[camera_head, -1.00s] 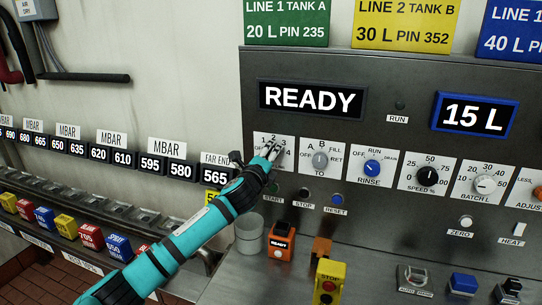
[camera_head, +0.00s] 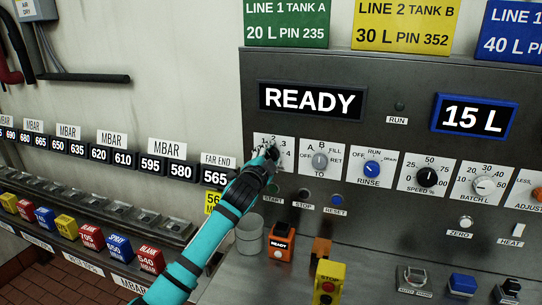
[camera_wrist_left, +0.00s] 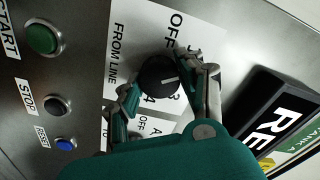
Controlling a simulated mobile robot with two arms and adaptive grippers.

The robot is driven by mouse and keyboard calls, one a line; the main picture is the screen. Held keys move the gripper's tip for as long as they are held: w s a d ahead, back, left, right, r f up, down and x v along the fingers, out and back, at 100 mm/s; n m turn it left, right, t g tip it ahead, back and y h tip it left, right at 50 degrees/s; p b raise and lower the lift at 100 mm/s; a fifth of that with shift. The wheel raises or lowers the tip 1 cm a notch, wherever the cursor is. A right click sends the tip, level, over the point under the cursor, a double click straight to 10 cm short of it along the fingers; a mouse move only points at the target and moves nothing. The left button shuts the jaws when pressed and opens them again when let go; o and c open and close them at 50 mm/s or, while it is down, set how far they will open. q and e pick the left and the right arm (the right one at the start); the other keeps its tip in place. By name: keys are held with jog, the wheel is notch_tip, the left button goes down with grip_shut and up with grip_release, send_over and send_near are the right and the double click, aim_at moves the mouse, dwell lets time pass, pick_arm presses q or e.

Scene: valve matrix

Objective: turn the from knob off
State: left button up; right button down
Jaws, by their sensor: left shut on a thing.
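The from knob (camera_wrist_left: 158,76) is a round black knob with a white pointer line on a white label plate (camera_wrist_left: 178,30) marked FROM LINE. In the left wrist view its pointer points to the right, not at the word OFF above it. My left gripper (camera_wrist_left: 165,98) has its two fingers on either side of the knob, shut on it. In the head view my left gripper (camera_head: 270,158) reaches up to the from plate (camera_head: 287,148) and hides most of the knob. My right gripper is not in view.
The TO knob (camera_head: 320,160) and RINSE knob (camera_head: 372,168) sit just right of the from plate. START, STOP (camera_head: 304,194) and RESET (camera_head: 336,199) buttons lie below. A READY display (camera_head: 312,100) is above. An orange box (camera_head: 281,241) stands on the ledge below.

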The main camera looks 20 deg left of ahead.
pick_arm(q)
jog(key=n, duration=0.5)
jog(key=shift+f+n+p, duration=0.15)
jog(key=shift+n+p, duration=0.15)
jog(key=shift+p, duration=0.1)
jog(key=n, duration=0.3)
jog(key=shift+n+p, duration=0.4)
jog(key=shift+n, duration=0.8)
jog(key=shift+f, duration=0.1)
jog(key=o, duration=1.1)
jog(key=shift+o, duration=0.2)
jog(key=shift+r, duration=0.2)
jog(key=shift+s, duration=0.15)
